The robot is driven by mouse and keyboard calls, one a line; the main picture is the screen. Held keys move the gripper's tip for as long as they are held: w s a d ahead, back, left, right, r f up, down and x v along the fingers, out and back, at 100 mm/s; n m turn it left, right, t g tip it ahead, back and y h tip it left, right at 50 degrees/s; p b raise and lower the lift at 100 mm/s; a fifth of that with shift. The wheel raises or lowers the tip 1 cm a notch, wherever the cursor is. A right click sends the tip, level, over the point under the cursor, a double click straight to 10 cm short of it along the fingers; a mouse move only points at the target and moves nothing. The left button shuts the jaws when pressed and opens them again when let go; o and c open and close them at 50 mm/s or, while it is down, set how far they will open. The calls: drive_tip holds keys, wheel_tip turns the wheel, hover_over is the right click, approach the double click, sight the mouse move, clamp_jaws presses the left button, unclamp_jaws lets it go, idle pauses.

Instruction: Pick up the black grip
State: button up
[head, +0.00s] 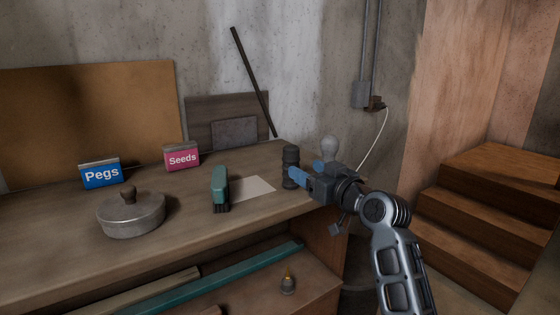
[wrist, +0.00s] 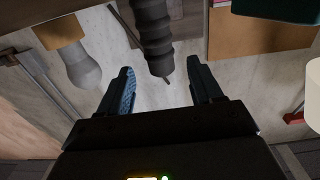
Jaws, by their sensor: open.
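The black grip (head: 290,167) is a dark ribbed upright cylinder near the right end of the workbench. In the wrist view the grip (wrist: 152,35) comes down from the top edge, with a thin pin at its end. My gripper (head: 305,170) is just right of the grip in the head view, with blue pads on its fingers. In the wrist view my gripper (wrist: 161,78) is open, and the grip's pin end shows between the fingertips. I see no contact, and the exact depth gap is hard to tell.
A light bulb (head: 328,149) stands close behind my gripper. A teal and black object (head: 220,188) and a paper sheet (head: 253,188) lie left of the grip. A lidded pot (head: 131,215), a Pegs box (head: 101,174) and a Seeds box (head: 182,158) are farther left.

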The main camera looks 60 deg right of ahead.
sight(295, 161)
drive_tip(key=x, duration=0.3)
drive_tip(key=shift+w+d+r+p, duration=0.1)
drive_tip(key=shift+d+r+p, duration=0.15)
drive_tip(key=shift+p, duration=0.1)
drive_tip(key=p+x, duration=0.1)
drive_tip(key=x, duration=0.3)
drive_tip(key=shift+w+d+f, duration=0.15)
drive_tip(key=shift+w+d, duration=0.05)
drive_tip(key=shift+w, duration=0.15)
drive_tip(key=shift+c, duration=0.2)
drive_tip(key=c, duration=1)
